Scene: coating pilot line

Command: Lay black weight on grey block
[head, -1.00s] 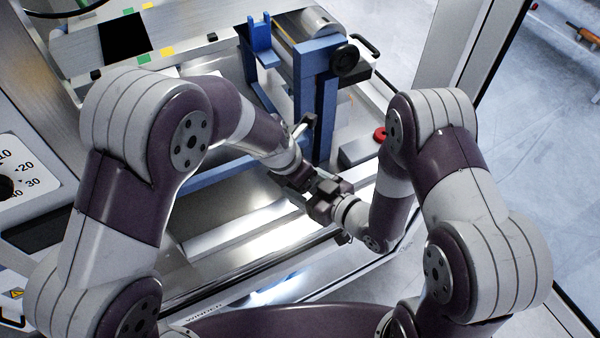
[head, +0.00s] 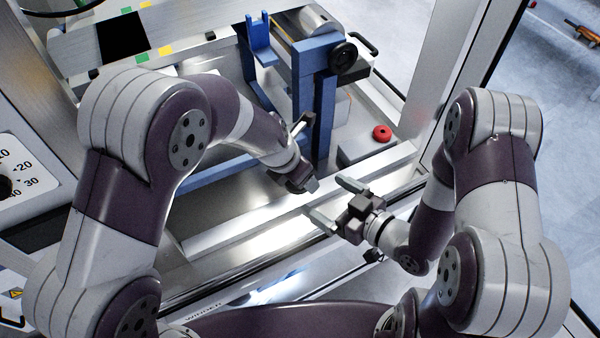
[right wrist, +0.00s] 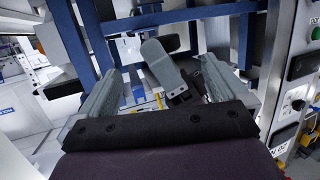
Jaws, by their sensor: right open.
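My right gripper (head: 336,203) is open and empty, its two grey fingers apart above the bright metal ledge at the front of the machine. The fingers also show at both sides of the right wrist view (right wrist: 155,85). My left gripper (head: 306,185) is just left of the right one, pointing down toward the ledge; its jaw opening is hidden. Part of it shows between my right fingers in the right wrist view. I cannot clearly make out the black weight; a dark block (head: 356,76) sits beside the blue frame. A low grey block (head: 352,154) stands right of the frame.
A blue frame (head: 325,120) with a black knob (head: 343,58) stands behind the grippers. A black square (head: 122,37) lies on the metal bed at the back left. The front ledge is clear.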

